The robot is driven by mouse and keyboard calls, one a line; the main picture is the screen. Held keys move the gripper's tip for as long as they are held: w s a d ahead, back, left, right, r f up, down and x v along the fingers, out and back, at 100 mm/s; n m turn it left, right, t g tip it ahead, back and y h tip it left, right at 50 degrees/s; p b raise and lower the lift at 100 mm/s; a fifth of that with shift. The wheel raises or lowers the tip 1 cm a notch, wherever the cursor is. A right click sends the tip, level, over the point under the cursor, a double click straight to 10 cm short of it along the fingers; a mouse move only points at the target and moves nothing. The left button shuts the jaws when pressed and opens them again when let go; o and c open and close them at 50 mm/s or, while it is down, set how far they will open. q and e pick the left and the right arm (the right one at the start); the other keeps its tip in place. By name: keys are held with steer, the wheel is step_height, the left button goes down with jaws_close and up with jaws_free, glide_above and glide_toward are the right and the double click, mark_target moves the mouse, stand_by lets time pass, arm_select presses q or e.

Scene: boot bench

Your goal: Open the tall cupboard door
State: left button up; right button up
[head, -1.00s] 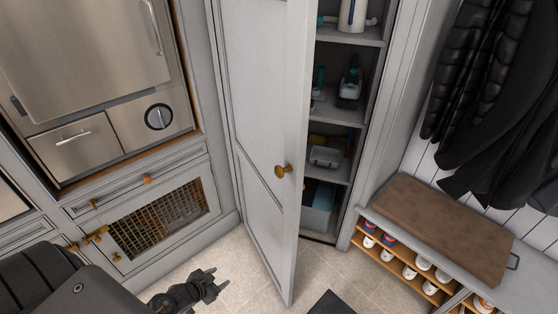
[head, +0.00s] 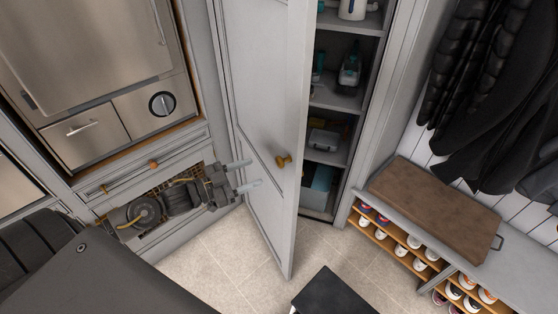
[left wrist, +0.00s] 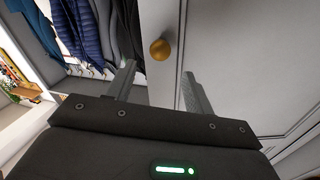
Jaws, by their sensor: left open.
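The tall grey cupboard door (head: 262,85) stands ajar, swung out from its frame, with shelves showing behind its free edge. A round brass knob (head: 284,160) sits near that edge; it also shows in the left wrist view (left wrist: 160,49). My left gripper (head: 252,174) is open and empty, left of the knob in the head view, its fingers pointing toward the door. In the left wrist view the gripper (left wrist: 158,84) has the knob ahead, between the lines of its two fingers and apart from them. My right gripper is out of view.
Cupboard shelves (head: 336,98) hold bottles and boxes. A steel appliance (head: 85,60) is built in at left, above a mesh-fronted panel. A bench with a brown cushion (head: 435,210) and shoes stands right, below hanging coats (head: 500,90). Tiled floor (head: 215,262) is clear beside the door.

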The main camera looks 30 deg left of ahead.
mark_target(277, 163)
arm_select(q)
steer(key=shift+p+x, duration=1.35)
steer(key=shift+x, duration=3.55)
